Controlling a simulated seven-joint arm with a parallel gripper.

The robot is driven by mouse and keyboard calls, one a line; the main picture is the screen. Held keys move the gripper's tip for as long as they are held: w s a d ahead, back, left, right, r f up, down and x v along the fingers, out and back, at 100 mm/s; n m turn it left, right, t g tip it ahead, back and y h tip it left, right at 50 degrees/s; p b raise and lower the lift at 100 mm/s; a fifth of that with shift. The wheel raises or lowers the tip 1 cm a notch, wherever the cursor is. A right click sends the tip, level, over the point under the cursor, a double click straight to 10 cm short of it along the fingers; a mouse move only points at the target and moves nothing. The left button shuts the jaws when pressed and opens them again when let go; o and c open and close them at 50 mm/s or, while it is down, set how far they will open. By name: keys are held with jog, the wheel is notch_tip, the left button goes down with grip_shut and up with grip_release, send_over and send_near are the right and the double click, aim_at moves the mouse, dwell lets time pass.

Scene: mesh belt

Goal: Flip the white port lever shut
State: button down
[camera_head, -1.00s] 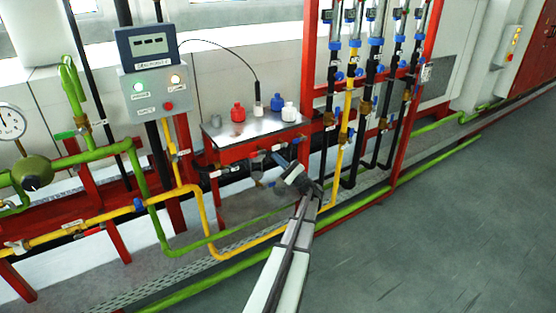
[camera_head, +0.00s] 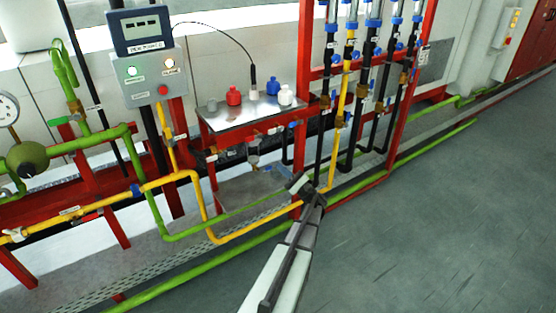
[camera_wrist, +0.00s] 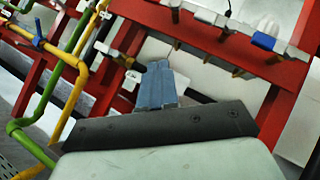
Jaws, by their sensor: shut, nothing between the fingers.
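My gripper (camera_head: 296,183) is low in front of the red bench frame, below the valve row and apart from it. Its blue-grey fingers (camera_wrist: 157,86) are together and empty in the wrist view. A horizontal valve row (camera_head: 238,150) runs under the metal shelf, with small pale fittings and a blue handle (camera_head: 292,124). In the wrist view, a white lever-like piece (camera_wrist: 270,27) stands beside a blue handle (camera_wrist: 263,41) at the upper right, and a pale fitting (camera_wrist: 203,15) sits left of it. I cannot tell for certain which pale part is the white port lever, nor its position.
The metal shelf (camera_head: 238,115) carries red, blue and white bottles. A yellow pipe (camera_head: 262,231) and green pipes (camera_head: 200,275) run low along the frame. Vertical black pipes stand right of the shelf. The grey floor (camera_head: 440,220) at right is clear.

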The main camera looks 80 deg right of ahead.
jog(key=shift+s+a+f, duration=0.45)
jog(key=shift+f, duration=0.15)
jog(key=shift+d, duration=0.1)
dwell(0.3)
